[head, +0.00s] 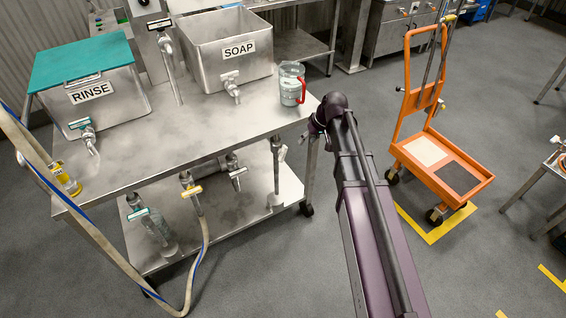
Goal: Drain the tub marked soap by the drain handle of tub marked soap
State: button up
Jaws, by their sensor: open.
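The tub marked SOAP (205,62) is an open steel tub at the back right of the steel table. A tap with a pale lever (230,76) sticks out of its front, below the label. Under the tabletop are valves with a teal handle (138,213), a yellow handle (192,191) and pale handles (238,173). I cannot tell which of these drains the soap tub. My gripper (306,135) is small in the head view, at the table's right corner. It is open and empty, apart from every handle, and partly hidden by my wrist.
A clear jug (291,84) with a red handle stands at the table's right edge, close to my gripper. The RINSE tub (118,102) has a teal lid. A hose (205,250) hangs at the front left. An orange cart (450,180) stands right; floor between is free.

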jog(key=n+y+b, duration=0.1)
jog(key=b, duration=0.1)
send_near(282, 154)
notch_tip(282, 154, up, 2)
jog(key=d, duration=0.2)
jog(key=shift+a+r, duration=0.1)
jog(key=shift+r, duration=0.05)
jog(key=shift+w, duration=0.1)
jog(key=b+x, duration=1.2)
jog(key=x, duration=0.1)
jog(key=shift+a+f, duration=0.25)
dwell(0.4)
grip_shut()
